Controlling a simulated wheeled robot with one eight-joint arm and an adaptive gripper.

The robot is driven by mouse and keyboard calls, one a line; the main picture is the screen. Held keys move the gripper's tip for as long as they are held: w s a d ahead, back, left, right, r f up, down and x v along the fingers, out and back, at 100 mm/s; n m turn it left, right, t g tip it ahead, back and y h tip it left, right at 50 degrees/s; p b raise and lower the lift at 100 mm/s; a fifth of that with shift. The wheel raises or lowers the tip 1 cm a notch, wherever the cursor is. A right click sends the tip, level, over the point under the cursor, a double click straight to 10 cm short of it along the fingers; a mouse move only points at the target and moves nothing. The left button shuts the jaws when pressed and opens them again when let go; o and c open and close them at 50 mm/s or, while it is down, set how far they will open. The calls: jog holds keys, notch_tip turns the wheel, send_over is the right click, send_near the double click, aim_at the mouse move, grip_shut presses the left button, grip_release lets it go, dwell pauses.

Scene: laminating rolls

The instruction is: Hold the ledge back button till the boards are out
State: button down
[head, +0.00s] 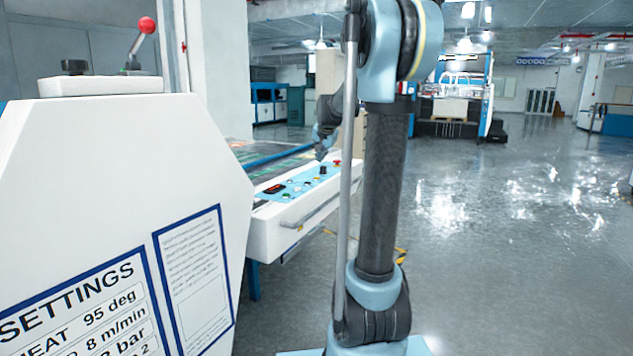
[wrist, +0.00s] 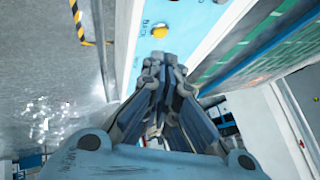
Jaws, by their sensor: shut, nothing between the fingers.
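The light-blue control panel (head: 296,187) with several small buttons is on the top of a white machine housing (head: 262,232) in the head view. In the wrist view a yellow button (wrist: 159,30) sits on this panel, just beyond my fingertips. Green flat pieces (wrist: 262,55), perhaps boards, lie beside the panel.
A white machine cabinet (head: 120,160) with a settings sheet (head: 85,315) and a red-knobbed lever (head: 146,26) fills the left. Yellow-black floor tape (wrist: 77,22) runs near the panel. Open floor (head: 500,220) is on the right.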

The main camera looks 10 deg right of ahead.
jog(key=r+m+t, duration=0.1)
send_over(317, 178)
jog(key=shift+w+d+r, duration=0.15)
jog(key=shift+w+d, duration=0.3)
jog(key=shift+f, duration=4.45)
